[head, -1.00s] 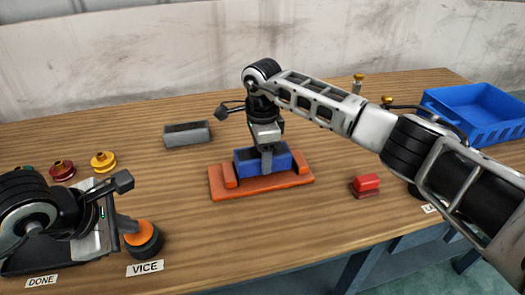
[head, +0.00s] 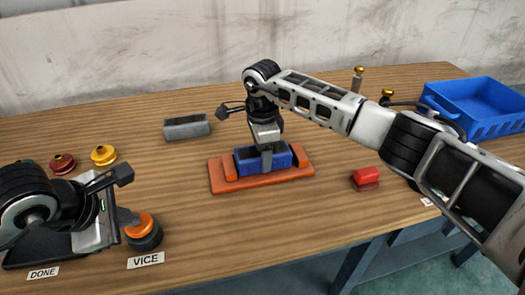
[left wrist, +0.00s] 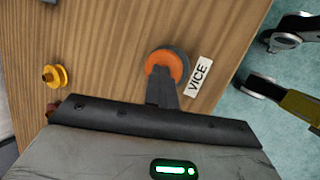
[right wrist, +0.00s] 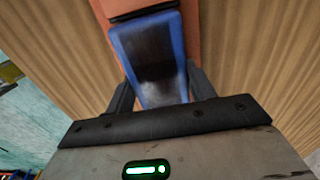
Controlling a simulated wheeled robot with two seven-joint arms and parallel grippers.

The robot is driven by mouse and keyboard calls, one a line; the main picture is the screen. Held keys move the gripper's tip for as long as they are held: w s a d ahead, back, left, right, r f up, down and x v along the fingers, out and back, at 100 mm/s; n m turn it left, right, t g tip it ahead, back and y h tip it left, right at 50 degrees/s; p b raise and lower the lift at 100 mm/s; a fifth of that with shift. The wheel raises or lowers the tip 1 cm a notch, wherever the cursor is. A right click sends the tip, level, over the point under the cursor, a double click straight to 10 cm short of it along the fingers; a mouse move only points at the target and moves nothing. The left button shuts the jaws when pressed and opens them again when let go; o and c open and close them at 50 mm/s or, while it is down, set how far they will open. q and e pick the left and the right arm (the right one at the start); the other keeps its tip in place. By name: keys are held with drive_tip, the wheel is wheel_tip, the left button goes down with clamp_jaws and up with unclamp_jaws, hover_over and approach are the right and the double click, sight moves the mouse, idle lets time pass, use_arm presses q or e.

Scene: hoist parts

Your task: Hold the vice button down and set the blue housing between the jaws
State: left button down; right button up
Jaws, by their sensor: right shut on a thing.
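The orange vice (head: 297,173) lies mid-table with a raised jaw at each side. The blue housing (head: 280,157), an open-topped box, sits between the jaws; any contact with them cannot be told. My right gripper (head: 267,157) is shut on the housing from above. In the right wrist view its fingers lie at either side of the housing (right wrist: 180,50). The vice button (head: 145,232), an orange cap on a dark base, is at the front left by the VICE label. My left gripper (left wrist: 161,92) is shut, its fingertips on the button (left wrist: 178,66); how far the cap is pressed is unclear.
A grey open block (head: 187,127) lies behind the vice to the left. A red part (head: 366,177) is to its right. A blue crate (head: 475,108) stands at the far right. Yellow (head: 104,155) and red (head: 62,163) spools are at the left.

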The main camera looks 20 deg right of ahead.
use_arm(q)
drive_tip(key=shift+s+f, duration=0.1)
drive_tip(key=shift+f, duration=0.1)
use_arm(e)
drive_tip(key=shift+f, duration=0.1)
drive_tip(key=o, duration=1.4)
drive_tip(key=shift+c, duration=0.2)
drive_tip(key=shift+f, duration=0.1)
